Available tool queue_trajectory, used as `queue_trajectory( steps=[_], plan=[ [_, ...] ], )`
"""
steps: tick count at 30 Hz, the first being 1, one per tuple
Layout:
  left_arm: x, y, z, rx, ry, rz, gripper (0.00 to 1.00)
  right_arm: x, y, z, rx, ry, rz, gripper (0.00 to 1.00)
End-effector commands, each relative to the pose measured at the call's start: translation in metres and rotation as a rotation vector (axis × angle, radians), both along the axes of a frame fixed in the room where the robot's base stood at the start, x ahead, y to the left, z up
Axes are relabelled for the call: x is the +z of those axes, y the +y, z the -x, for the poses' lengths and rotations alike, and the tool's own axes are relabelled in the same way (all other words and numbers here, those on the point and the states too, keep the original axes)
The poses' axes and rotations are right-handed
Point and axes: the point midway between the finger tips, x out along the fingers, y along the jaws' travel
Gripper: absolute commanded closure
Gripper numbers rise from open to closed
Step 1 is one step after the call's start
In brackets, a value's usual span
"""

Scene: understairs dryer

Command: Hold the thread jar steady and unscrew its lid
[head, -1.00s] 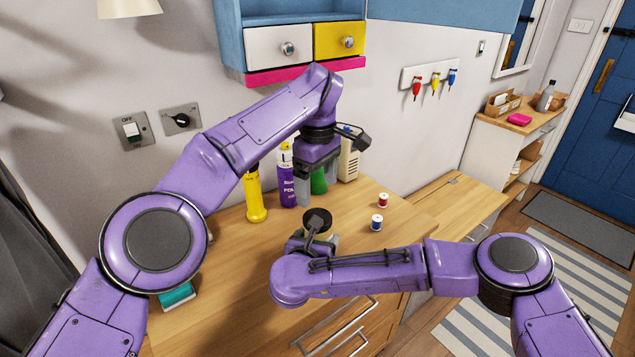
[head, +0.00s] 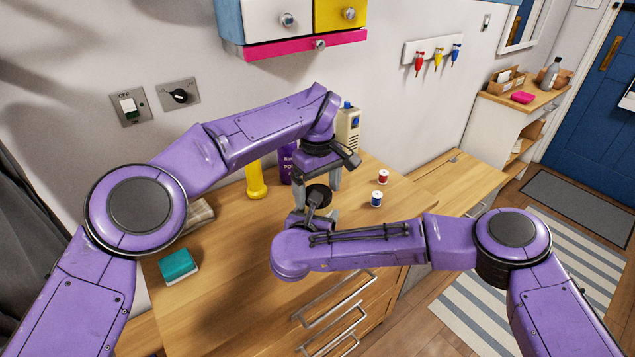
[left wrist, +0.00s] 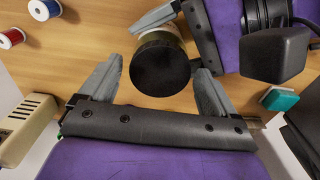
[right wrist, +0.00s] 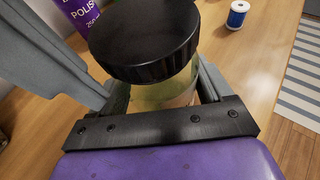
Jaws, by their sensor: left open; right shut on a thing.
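The thread jar has a wide ribbed black lid (right wrist: 142,38) and a clear greenish-yellow body (right wrist: 165,93). My right gripper (right wrist: 163,98) is shut on the jar's body, below the lid. In the head view the lid (head: 318,194) shows above the right gripper, whose fingers are partly hidden by my right arm. My left gripper (head: 317,181) points down over the jar and is open. In the left wrist view the lid (left wrist: 160,65) lies between the left fingertips, with a small gap at the left finger; contact at the right finger cannot be told.
Red (head: 383,177) and blue (head: 376,199) thread spools stand right of the jar. A yellow bottle (head: 256,180), a purple polish bottle (head: 286,165) and a beige device (head: 347,130) stand behind. A teal sponge (head: 179,265) lies left. The wooden top between is clear.

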Motion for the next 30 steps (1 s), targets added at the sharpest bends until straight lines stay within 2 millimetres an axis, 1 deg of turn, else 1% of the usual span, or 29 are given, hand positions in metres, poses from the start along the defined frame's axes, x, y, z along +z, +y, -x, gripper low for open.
queue_trajectory(
  steps=[1, 2, 3, 5, 6, 7, 13, 14, 17, 20, 21, 26, 27, 29, 30],
  plan=[
    [0.0001, 0.0001, -0.0001, 0.0, 0.0, 0.0, 0.1, 0.0001, -0.0001, 0.0, 0.0, 0.0, 0.0, 1.0],
    [0.0002, 0.0001, -0.0001, 0.0, 0.0, 0.0, 0.16, 0.0001, -0.0001, -0.0001, 0.0, 0.0, 0.0, 1.0],
    [0.0003, 0.0001, -0.0001, 0.0, 0.0, 0.0, 0.29, 0.0001, -0.0001, 0.0, 0.0, 0.0, 0.0, 1.0],
    [0.0004, 0.0001, -0.0001, 0.001, 0.0, 0.0, 0.49, 0.0001, -0.0001, 0.0, 0.0, 0.0, 0.0, 1.0],
    [0.0004, 0.0001, -0.0001, 0.001, 0.0, 0.0, 0.62, 0.0001, -0.0001, 0.0, 0.0, 0.0, 0.0, 1.0],
    [0.0004, 0.0001, -0.0001, 0.001, 0.0, 0.0, 0.68, 0.0001, -0.0001, 0.0, 0.0, 0.0, 0.0, 1.0],
    [0.0006, 0.0001, -0.0001, 0.02, 0.0, 0.0, 0.68, 0.0001, -0.0001, 0.0, 0.0, 0.0, 0.0, 1.0],
    [0.0006, 0.0001, -0.0001, 0.043, 0.001, 0.001, 0.68, 0.0001, 0.0, 0.0, 0.0, 0.0, 0.0, 1.0],
    [0.0008, 0.0002, -0.0001, 0.216, 0.001, 0.001, 0.68, 0.0001, 0.0, 0.0, 0.0, 0.0, 0.0, 1.0],
    [0.0009, 0.0003, -0.0003, 0.509, 0.002, 0.001, 0.68, 0.0, 0.0, 0.0, 0.0, 0.0, 0.0, 1.0],
    [0.0009, 0.0001, -0.0003, 0.638, 0.003, 0.002, 0.68, 0.0, 0.0, 0.0, 0.0, 0.0, 0.0, 1.0],
    [0.0015, 0.0001, -0.0003, 1.156, 0.002, 0.001, 0.68, 0.0, 0.0001, 0.0001, 0.0, 0.0, 0.0, 1.0],
    [0.0017, 0.0, -0.0005, 1.285, 0.001, 0.001, 0.68, 0.0, 0.0001, 0.0001, 0.0, 0.0, 0.0, 1.0],
    [0.0017, 0.0, -0.0005, 1.479, 0.002, 0.002, 0.68, 0.0, 0.0002, 0.0002, 0.0, 0.0, 0.0, 1.0],
    [0.0017, 0.0001, -0.0007, 1.609, 0.001, 0.001, 0.68, 0.0, 0.0002, 0.0002, 0.0, 0.0, 0.0, 1.0]
  ],
)
